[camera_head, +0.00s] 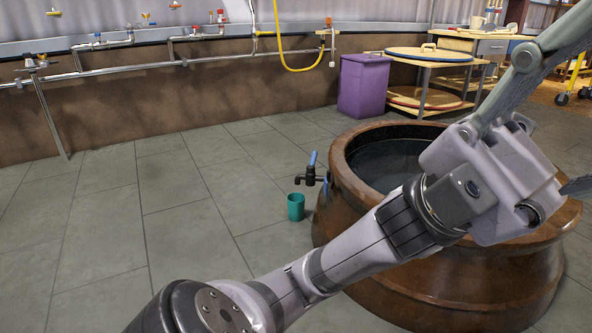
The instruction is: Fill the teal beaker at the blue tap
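The teal beaker (296,206) appears upright, just below the spout of the blue-handled tap (311,177) on the left side of the big brown jar (349,215). I cannot tell what supports the beaker or whether it holds water. The tap's blue lever points up. My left arm comes in from the lower left and crosses in front of the jar. My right gripper is not in view.
The jar's wide mouth shows dark liquid (385,163). A purple bin (363,86) and a wooden shelf cart (427,78) stand behind it. Pipes with several small taps (128,37) and a yellow hose (283,52) line the back wall. The tiled floor at left is clear.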

